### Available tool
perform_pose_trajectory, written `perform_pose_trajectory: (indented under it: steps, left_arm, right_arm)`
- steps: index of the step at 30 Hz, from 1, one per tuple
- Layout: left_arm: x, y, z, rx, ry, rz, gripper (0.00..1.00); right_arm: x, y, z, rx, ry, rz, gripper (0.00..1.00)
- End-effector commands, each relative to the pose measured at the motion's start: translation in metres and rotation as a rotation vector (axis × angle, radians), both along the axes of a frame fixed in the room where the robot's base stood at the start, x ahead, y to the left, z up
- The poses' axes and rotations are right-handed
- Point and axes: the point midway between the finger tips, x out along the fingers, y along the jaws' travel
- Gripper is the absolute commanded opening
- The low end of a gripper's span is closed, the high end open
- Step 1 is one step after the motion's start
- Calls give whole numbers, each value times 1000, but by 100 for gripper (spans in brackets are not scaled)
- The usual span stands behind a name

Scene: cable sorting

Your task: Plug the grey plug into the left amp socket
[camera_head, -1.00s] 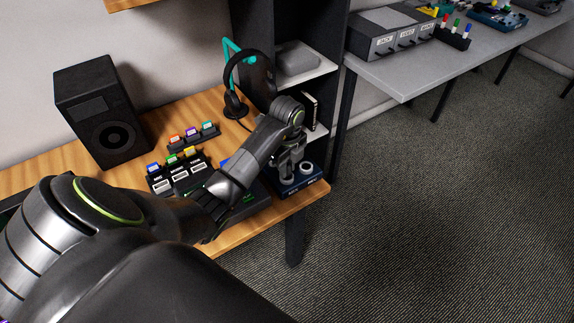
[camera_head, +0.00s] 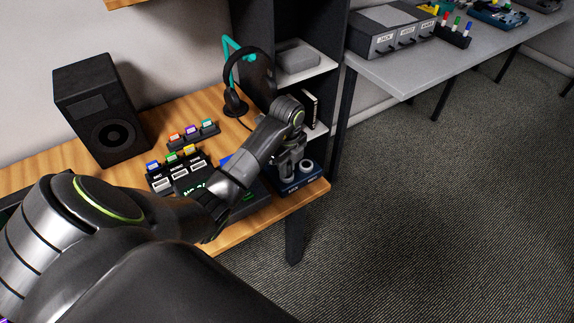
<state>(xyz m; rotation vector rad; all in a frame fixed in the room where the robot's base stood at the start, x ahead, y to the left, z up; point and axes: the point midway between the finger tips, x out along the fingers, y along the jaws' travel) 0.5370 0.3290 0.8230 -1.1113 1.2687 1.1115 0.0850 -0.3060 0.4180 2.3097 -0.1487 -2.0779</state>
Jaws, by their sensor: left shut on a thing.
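The amp (camera_head: 303,182) is a small dark blue box at the right front corner of the wooden desk. Its right socket shows as a pale ring (camera_head: 306,166) on top. My left gripper (camera_head: 289,163) points down over the left side of the amp and is shut on the grey plug (camera_head: 287,173). The plug is at the left socket, which is hidden beneath it. I cannot tell how deep the plug sits. My right gripper is out of view.
A black speaker (camera_head: 98,110) stands at the back left of the desk (camera_head: 262,214). Small racks hold coloured plugs (camera_head: 192,131). A dark device with a display (camera_head: 195,190) is partly behind my arm. A headphone stand (camera_head: 232,62) and shelf (camera_head: 305,75) rise behind the amp.

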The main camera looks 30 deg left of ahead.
Motion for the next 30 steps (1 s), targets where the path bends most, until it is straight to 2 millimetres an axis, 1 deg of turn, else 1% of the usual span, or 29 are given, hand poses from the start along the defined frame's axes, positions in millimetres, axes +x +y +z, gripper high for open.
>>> perform_pose_trajectory:
  steps: [4, 5, 9, 10, 15, 16, 21, 30]
  left_arm:
    - [0, 0, 0, 0, 0, 0, 0]
    - [0, 0, 0, 0, 0, 0, 25]
    - [0, 0, 0, 0, 0, 0, 44]
    - [0, 0, 0, 0, 0, 0, 47]
    - [0, 0, 0, 0, 0, 0, 47]
    - [0, 0, 0, 0, 0, 0, 48]
    - [0, 0, 0, 0, 0, 0, 69]
    - [0, 0, 1, 0, 0, 0, 69]
  right_arm:
    - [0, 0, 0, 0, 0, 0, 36]
    - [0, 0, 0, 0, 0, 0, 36]
    - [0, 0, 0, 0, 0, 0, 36]
    - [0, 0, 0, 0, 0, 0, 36]
    - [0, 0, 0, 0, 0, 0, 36]
    - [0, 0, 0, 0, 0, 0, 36]
    - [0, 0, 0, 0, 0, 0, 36]
    - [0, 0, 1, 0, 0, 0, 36]
